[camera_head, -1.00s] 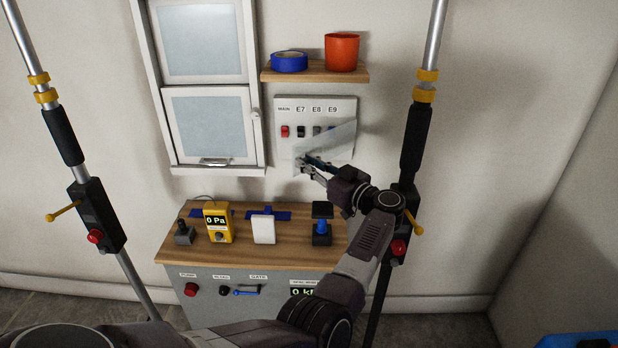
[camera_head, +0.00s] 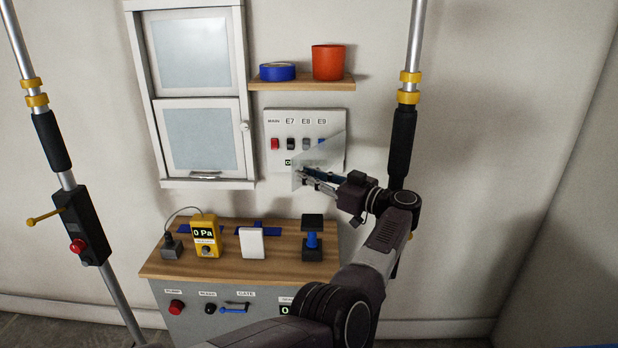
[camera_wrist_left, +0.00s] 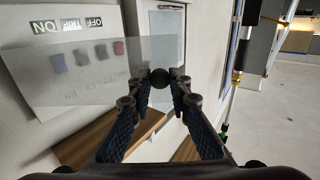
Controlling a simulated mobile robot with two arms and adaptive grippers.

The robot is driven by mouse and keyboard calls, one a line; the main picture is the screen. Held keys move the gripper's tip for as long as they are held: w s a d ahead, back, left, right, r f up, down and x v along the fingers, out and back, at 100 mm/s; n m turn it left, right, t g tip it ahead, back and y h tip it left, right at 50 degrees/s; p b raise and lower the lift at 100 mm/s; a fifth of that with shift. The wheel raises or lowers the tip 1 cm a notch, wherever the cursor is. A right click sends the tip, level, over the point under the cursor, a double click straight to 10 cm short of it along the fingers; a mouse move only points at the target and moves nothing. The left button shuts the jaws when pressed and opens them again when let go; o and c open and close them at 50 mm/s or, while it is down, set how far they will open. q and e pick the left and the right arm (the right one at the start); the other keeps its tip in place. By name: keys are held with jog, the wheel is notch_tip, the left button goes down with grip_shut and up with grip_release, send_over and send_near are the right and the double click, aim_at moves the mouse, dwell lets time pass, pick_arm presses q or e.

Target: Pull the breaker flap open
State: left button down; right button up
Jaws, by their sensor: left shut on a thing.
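The breaker panel (camera_head: 272,160) is a pale plate on the wall with a row of switches, one red, labelled MAIN, E7, E8 and E9. Its clear flap (camera_head: 322,158) stands out at an angle, its right edge near the panel's right side and its left edge away from the panel. My left gripper (camera_head: 303,173) is shut at the flap's free left edge. In the left wrist view the fingers (camera_wrist_left: 160,95) close around a small dark round knob (camera_wrist_left: 160,77) at the edge of the see-through flap (camera_wrist_left: 95,70). My right gripper is out of view.
A shelf (camera_head: 300,85) with blue tape (camera_head: 277,71) and an orange cup (camera_head: 328,62) hangs above. A workbench (camera_head: 270,268) with a yellow gauge (camera_head: 206,236) stands below.

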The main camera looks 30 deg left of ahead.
pick_arm(q)
jog(key=c, duration=1.8)
grip_release()
jog(key=shift+s+d, duration=0.15)
jog(key=shift+d, duration=1.75)
jog(key=shift+s+d, duration=0.15)
jog(key=shift+d, duration=1.7)
jog(key=shift+c, duration=0.5)
